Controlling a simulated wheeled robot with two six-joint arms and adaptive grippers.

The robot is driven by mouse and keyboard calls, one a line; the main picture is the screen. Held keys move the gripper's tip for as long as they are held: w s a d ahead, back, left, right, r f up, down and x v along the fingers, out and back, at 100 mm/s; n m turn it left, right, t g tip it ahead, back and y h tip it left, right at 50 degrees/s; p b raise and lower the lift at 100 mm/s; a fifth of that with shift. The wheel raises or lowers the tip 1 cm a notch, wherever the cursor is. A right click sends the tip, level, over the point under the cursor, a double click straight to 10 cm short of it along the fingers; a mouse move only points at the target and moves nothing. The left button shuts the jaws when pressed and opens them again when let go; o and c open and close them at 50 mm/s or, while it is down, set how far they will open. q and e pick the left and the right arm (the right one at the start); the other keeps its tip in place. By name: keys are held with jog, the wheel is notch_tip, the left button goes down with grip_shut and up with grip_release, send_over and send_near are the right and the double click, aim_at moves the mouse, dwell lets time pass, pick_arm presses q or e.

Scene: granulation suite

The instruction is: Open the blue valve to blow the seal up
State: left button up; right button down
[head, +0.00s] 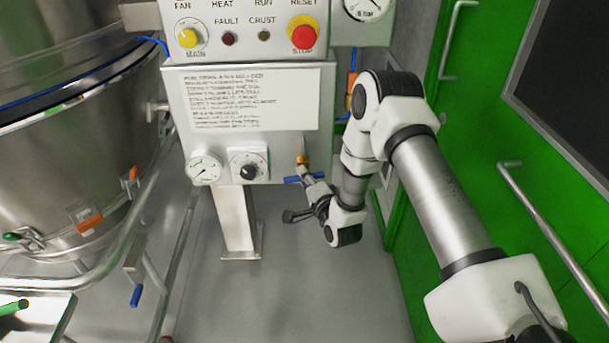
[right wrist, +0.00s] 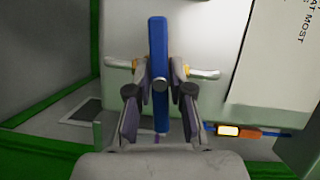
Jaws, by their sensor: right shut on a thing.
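The blue valve (head: 291,180) is a small blue lever on a brass and steel pipe under the right side of the control cabinet. In the right wrist view the blue lever (right wrist: 158,45) stands upright in the picture, crosswise to the pipe (right wrist: 205,73). My right gripper (head: 309,179) is at the valve. In the right wrist view the fingers of my right gripper (right wrist: 159,80) are on both sides of the lever, shut on it. The fingers hide part of the pipe and valve body. My left gripper is not in view.
The grey control cabinet (head: 178,105) carries a red stop button (head: 303,35), a pressure gauge (head: 205,168) and a black dial (head: 249,166). A steel vessel (head: 60,160) stands at left. A green door (head: 470,170) with handles is close on the right. The floor below is clear.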

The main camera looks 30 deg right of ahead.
jog(key=n+g+p, duration=0.1)
jog(key=n+p, duration=0.1)
jog(key=n, duration=0.1)
jog(key=shift+a+r, duration=0.1)
jog(key=shift+r, duration=0.05)
jog(key=n+g+h+p, duration=0.1)
jog(key=n+g+p, duration=0.1)
jog(key=n, duration=0.1)
jog(key=shift+n, duration=0.3)
jog(key=n+g+h+p, duration=0.1)
jog(key=n+h+p, duration=0.1)
jog(key=n, duration=0.1)
jog(key=shift+g, duration=0.3)
jog(key=shift+s+f+n+g+h+p, duration=0.1)
jog(key=shift+f+n+g+h+p, duration=0.15)
jog(key=shift+n+g+h+p, duration=0.6)
jog(key=shift+n+t+b, duration=0.35)
jog(key=c, duration=1)
grip_release()
jog(key=shift+c, duration=0.2)
